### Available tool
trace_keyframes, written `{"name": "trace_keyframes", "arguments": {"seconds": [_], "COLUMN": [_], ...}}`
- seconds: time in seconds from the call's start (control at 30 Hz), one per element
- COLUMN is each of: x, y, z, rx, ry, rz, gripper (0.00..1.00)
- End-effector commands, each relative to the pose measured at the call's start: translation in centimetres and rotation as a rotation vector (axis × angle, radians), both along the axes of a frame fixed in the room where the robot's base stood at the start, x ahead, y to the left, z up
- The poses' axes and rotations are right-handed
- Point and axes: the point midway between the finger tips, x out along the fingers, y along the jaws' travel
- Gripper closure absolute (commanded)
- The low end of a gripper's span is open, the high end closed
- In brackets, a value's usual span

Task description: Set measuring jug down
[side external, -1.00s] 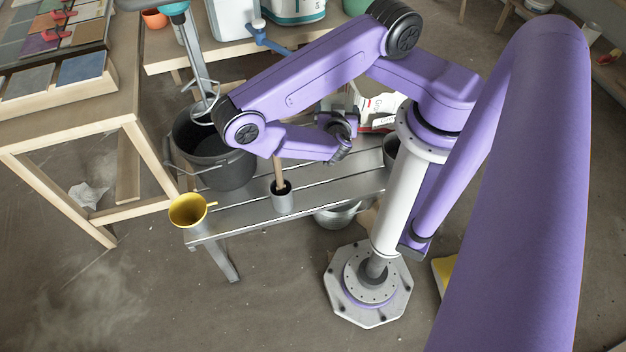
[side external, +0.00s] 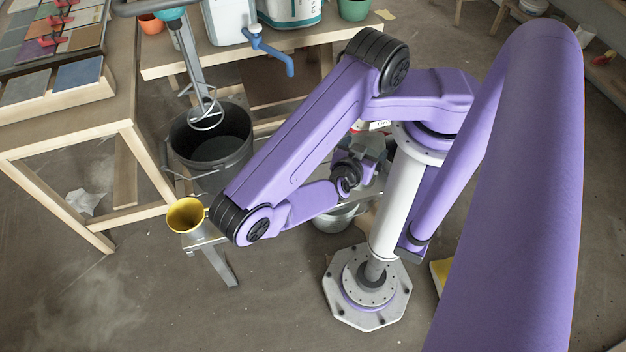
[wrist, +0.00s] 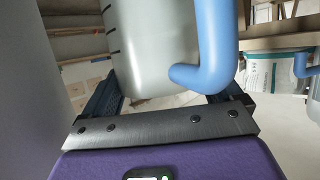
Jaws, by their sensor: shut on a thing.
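The measuring jug (wrist: 150,45) is pale and translucent, with dark marks down its left side and a blue handle (wrist: 214,45). It fills the upper middle of the wrist view. My gripper (wrist: 165,97) has its two dark fingers on either side of the jug's lower part and is shut on it. The jug's top is cut off by the frame. In the side external view my gripper (side external: 370,155) is partly hidden behind my arm, and I cannot make out the jug there. Whether its base touches anything cannot be told.
The low grey bench (side external: 205,243) is largely behind my arm. A yellow cup (side external: 186,215) stands at its left end. A black bucket (side external: 235,155) with a mixer (side external: 203,100) over it is behind. A wooden table (side external: 70,120) with tiles stands left. A metal bucket (side external: 335,218) is below.

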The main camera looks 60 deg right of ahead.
Motion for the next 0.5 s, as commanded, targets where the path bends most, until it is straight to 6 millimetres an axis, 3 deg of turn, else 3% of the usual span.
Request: {"name": "trace_keyframes", "arguments": {"seconds": [0.5], "x": [4.3], "y": [-1.7], "z": [-2.0], "rx": [-0.002], "ry": [-0.003], "rz": [-0.007], "gripper": [0.93]}}
